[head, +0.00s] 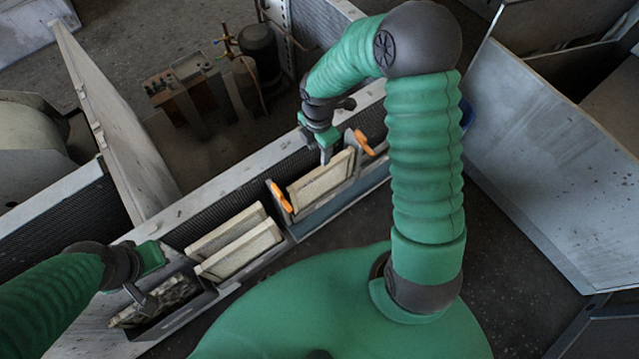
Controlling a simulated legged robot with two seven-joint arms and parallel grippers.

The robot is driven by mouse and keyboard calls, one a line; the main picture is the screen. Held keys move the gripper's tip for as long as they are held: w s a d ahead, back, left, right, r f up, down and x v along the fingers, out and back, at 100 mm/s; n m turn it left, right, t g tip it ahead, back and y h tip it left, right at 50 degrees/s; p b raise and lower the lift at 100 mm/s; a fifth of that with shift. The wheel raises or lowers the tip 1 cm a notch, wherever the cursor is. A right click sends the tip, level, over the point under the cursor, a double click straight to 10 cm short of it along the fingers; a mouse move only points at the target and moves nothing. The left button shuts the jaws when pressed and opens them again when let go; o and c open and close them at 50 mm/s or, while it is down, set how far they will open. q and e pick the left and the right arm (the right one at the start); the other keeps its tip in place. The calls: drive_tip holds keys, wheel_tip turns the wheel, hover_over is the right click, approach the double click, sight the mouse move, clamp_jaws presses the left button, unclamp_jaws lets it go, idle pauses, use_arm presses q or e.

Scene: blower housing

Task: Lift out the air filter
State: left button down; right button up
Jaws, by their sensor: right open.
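A pale framed filter panel (322,182) sits tilted in a slot of the long housing (318,215), between two orange clips (281,197) and (364,143). My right gripper (325,156) is open at this panel's upper edge; I cannot tell whether it touches. Two more pale panels (225,229) and (240,250) lean side by side to the left. A dark, dirty filter (168,301) lies in the leftmost slot. My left gripper (140,296) is over that slot, close to the dirty filter; its finger gap is not clear.
A metal sheet wall (115,125) stands behind on the left. A large grey panel (550,165) stands at the right. Behind the housing are a dark cylinder (259,52) and a brown box (178,82) on the floor.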

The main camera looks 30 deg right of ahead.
sight(322, 169)
drive_tip(key=f, duration=0.1)
drive_tip(key=a+f, duration=0.1)
drive_tip(key=f, duration=0.2)
drive_tip(key=shift+s+a+f, duration=0.15)
drive_tip(key=shift+a+f, duration=0.2)
drive_tip(key=shift+a, duration=0.05)
drive_tip(key=d+f, duration=0.1)
drive_tip(key=f, duration=0.1)
drive_tip(key=d+f, duration=0.1)
drive_tip(key=f, duration=0.1)
drive_tip(key=f+p, duration=0.1)
drive_tip(key=f, duration=0.1)
drive_tip(key=shift+s+d, duration=0.35)
drive_tip(key=shift+d, duration=0.05)
drive_tip(key=shift+a, duration=0.35)
drive_tip(key=shift+a+r, duration=0.2)
drive_tip(key=shift+a, duration=0.2)
drive_tip(key=c, duration=0.4)
drive_tip(key=shift+a, duration=0.1)
drive_tip(key=shift+c, duration=2.3)
drive_tip(key=shift+d, duration=0.2)
clamp_jaws()
drive_tip(key=shift+s+d+f, duration=0.1)
drive_tip(key=shift+s+d, duration=0.05)
drive_tip(key=shift+d, duration=0.1)
use_arm(q)
drive_tip(key=shift+s+a+r, duration=0.25)
drive_tip(key=shift+a+r, duration=0.15)
drive_tip(key=shift+a, duration=0.15)
